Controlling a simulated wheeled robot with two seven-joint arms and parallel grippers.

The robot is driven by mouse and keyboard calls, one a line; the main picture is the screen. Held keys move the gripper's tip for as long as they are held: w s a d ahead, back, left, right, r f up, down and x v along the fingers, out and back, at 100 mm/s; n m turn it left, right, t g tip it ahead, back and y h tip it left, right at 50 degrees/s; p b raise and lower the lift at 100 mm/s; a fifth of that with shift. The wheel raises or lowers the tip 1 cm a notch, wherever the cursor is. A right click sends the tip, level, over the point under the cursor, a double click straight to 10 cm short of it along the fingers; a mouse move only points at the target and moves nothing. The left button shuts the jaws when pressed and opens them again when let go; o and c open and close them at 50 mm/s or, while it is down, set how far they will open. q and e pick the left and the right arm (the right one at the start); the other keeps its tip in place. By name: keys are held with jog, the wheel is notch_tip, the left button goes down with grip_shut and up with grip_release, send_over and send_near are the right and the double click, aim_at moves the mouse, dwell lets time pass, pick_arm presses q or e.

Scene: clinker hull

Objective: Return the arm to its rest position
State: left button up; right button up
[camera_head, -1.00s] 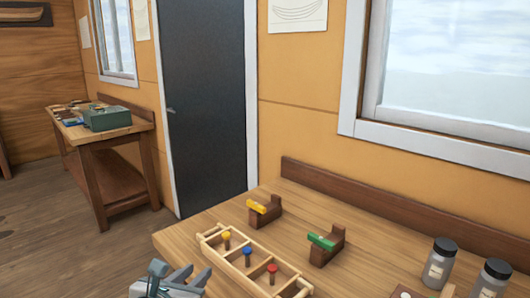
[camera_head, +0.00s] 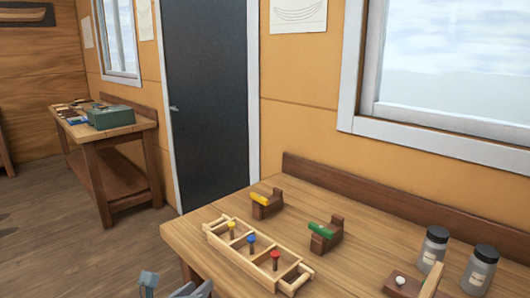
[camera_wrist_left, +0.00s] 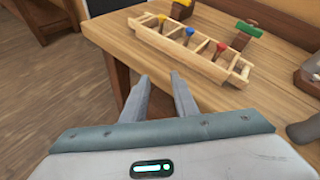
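My left gripper (camera_head: 178,289) shows only in part at the bottom edge of the head view, in front of the table's left corner. In the left wrist view its two grey fingers (camera_wrist_left: 162,84) stand apart with nothing between them, so it is open and empty. The fingers point toward the near edge of the workbench (camera_head: 335,280), apart from the wooden rack on it. My right gripper is not in view.
The bench holds a wooden rack (camera_head: 240,262) with yellow, blue and red pegs, two brown blocks with a yellow piece (camera_head: 260,200) and a green piece (camera_head: 322,231), and two grey jars (camera_head: 432,248). Floor left of the bench is clear.

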pick_arm(q)
jog(key=s+a+f+n+g+y, duration=0.1)
jog(key=s+f+n+g, duration=0.1)
jog(key=s+f+n, duration=0.6)
jog(key=s+a+f+n+g, duration=0.1)
jog(key=s+f+n+g, duration=0.3)
jog(key=f+n, duration=0.6)
jog(key=s+a+f+n+g+y, duration=0.1)
jog(key=s+a+f+n+g, duration=0.15)
jog(key=s+f+n, duration=0.55)
jog(key=s+a+f+n+g, duration=0.1)
jog(key=s+a+f+n, duration=0.2)
jog(key=s+n, duration=0.6)
jog(key=d+f+m+t, duration=0.1)
jog(key=f, duration=1.5)
jog(key=d+f+m+t, duration=0.1)
jog(key=d+f, duration=0.1)
jog(key=f, duration=1.5)
jog(key=shift+s+d+f+m+h, duration=0.2)
jog(key=shift+s+d+m+h, duration=0.1)
jog(key=shift+s, duration=0.05)
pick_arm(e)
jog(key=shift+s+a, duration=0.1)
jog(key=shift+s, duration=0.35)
